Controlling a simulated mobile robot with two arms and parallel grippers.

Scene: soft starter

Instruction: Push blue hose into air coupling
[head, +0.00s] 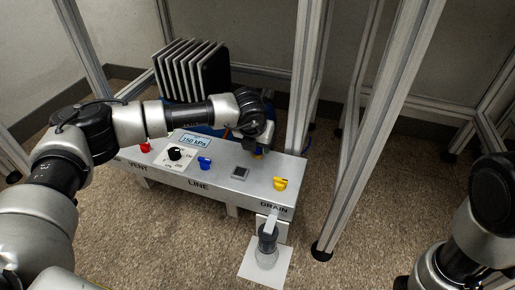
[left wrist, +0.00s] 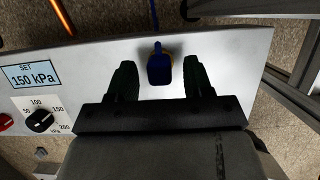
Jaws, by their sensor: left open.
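My left gripper (head: 258,150) is over the back edge of the grey panel box, between the small square gauge and the back. In the left wrist view its two dark fingers (left wrist: 160,85) are open, one on each side of a dark blue plug-like piece with a yellow edge (left wrist: 160,68), with gaps on both sides. The blue hose (left wrist: 155,15) runs from the top of the picture down to this piece. I take the yellow part to be at the air coupling, but cannot tell how far the hose is in. My right gripper is outside both views.
A metal frame post (head: 305,80) rises close at right.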

